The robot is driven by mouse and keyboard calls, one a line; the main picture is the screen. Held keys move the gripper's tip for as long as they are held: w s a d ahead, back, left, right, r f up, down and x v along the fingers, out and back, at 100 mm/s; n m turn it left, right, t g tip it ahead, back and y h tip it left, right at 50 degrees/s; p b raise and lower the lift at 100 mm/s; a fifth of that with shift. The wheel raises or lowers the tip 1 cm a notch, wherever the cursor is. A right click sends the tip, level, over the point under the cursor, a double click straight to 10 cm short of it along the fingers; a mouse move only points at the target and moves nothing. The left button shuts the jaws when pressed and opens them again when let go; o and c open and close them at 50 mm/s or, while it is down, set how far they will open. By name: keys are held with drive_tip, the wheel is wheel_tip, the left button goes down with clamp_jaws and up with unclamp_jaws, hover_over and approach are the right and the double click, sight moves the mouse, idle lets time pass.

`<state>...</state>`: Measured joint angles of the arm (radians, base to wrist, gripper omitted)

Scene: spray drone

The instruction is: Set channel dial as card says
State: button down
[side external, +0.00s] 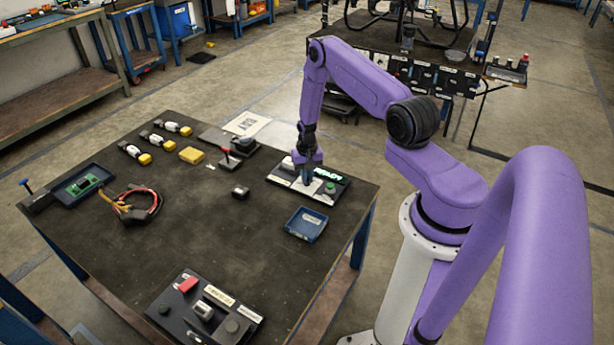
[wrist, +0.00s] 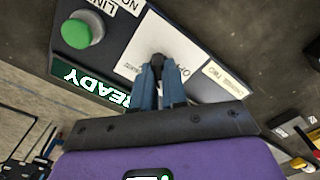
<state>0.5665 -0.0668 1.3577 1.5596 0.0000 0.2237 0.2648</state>
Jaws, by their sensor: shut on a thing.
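A dark control panel (side external: 308,186) lies on the table's far right side. It has a green button (wrist: 82,30), a lit display reading READY (wrist: 92,86) and a white plate (wrist: 140,45) with partly hidden print. My gripper (side external: 307,177) points down onto this panel. In the wrist view its blue fingers (wrist: 160,78) are shut on a small dark knob (wrist: 157,60) at the white plate. Its pointer and setting are hidden by the fingers. A white card (side external: 247,124) with black print lies at the table's back edge; its print is too small to read.
A blue tray (side external: 306,224) sits just in front of the panel. Another panel (side external: 205,312) lies at the near edge.

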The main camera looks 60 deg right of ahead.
idle(0.5)
drive_tip(key=c, duration=1.2)
unclamp_jaws()
drive_tip(key=shift+o, duration=0.2)
wheel_tip(320, 180, up, 18)
drive_tip(key=shift+f, duration=0.25)
